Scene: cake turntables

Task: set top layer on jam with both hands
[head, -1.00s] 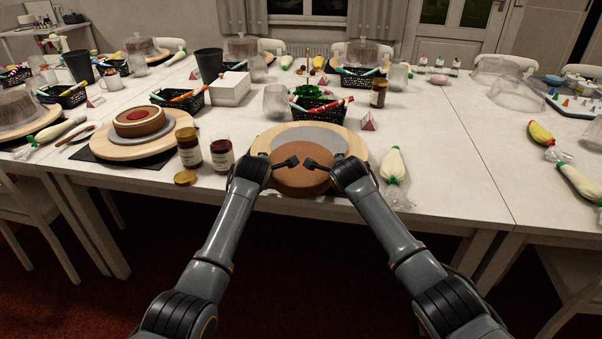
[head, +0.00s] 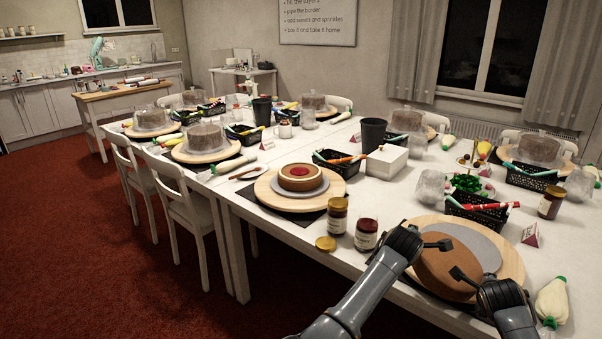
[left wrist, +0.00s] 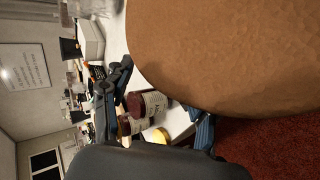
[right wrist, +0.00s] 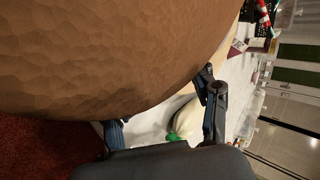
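The loose brown cake layer (head: 437,272) lies over the near-left part of a wooden turntable (head: 510,262) with a grey board (head: 474,240). The jam cake (head: 299,178), red on top, stands on another turntable (head: 264,196) to the left. My left gripper (head: 432,243) is at the layer's left side and my right gripper (head: 475,284) at its right, each with a finger over its top. The layer's brown face (left wrist: 225,50) fills much of the left wrist view, and also the right wrist view (right wrist: 100,50). Fingers are spread wide in both; firm contact is unclear.
Two jam jars (head: 337,215) (head: 366,234) and a gold lid (head: 325,243) stand between the two turntables. A piping bag (head: 552,300) lies right of my right gripper. A black basket (head: 476,212) and white box (head: 387,161) are behind. Chairs (head: 185,210) line the table's left side.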

